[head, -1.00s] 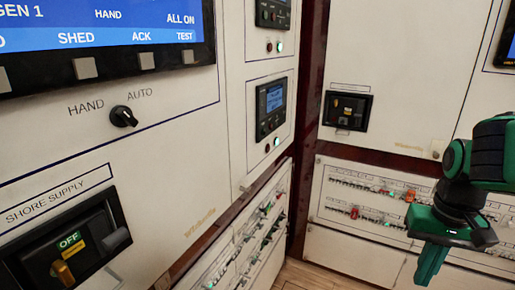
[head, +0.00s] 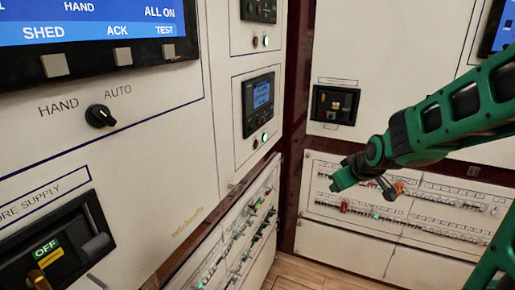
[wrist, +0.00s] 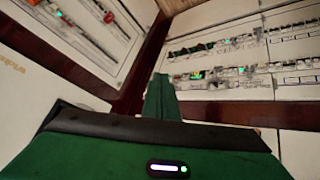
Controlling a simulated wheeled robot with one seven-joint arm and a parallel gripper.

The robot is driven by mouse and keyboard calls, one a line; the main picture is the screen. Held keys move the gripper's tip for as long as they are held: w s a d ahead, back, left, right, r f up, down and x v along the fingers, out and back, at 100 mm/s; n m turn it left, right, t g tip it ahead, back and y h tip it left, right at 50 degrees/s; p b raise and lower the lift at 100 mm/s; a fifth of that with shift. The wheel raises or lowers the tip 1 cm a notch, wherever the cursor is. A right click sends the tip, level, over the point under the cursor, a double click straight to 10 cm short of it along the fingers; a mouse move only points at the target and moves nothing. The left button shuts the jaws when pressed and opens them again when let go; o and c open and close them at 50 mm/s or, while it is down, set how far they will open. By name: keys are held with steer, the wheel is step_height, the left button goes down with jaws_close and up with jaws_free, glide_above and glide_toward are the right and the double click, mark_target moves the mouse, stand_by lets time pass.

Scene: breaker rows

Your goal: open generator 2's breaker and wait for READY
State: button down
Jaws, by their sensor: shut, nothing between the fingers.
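My green gripper (head: 345,178) is shut and empty, in front of the right-hand panel's breaker rows in the head view. Its shut fingers also show in the wrist view (wrist: 160,97), pointing toward the corner between the panels. One row set (head: 410,200) is low on the right panel, with small red and orange parts and a green light. Another row set (head: 240,240) is low on the left panel, seen at a steep angle. The breaker labels are too small to read, so I cannot tell which is generator 2's. No READY text is legible.
A shore supply switch (head: 45,255) reads OFF at lower left. A HAND/AUTO knob (head: 100,116) sits below a blue screen (head: 90,20). A small display module (head: 258,103) and a dark recessed breaker unit (head: 334,105) flank the corner. Wooden floor (head: 310,275) is clear.

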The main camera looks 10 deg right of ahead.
mark_target(256, 145)
steer(key=w+a+r+n+t+y, duration=0.1)
steer(key=w+a+r+n+t, duration=0.1)
steer(key=w, duration=0.5)
steer(key=w+a+r+n+t+y, duration=0.2)
steer(key=w+a+t, duration=0.2)
steer(key=w+a, duration=0.3)
steer(key=shift+w+a+r+n, duration=0.15)
steer(key=shift+w+a+n, duration=0.15)
steer(key=shift+w, duration=0.45)
steer(key=w+a, duration=0.5)
steer(key=a, duration=0.2)
steer(key=shift+w+a, duration=0.15)
steer(key=shift+a, duration=0.05)
stand_by(1.0)
steer(key=shift+w+a+r, duration=0.1)
steer(key=shift+w+a, duration=0.05)
steer(key=shift+a, duration=0.05)
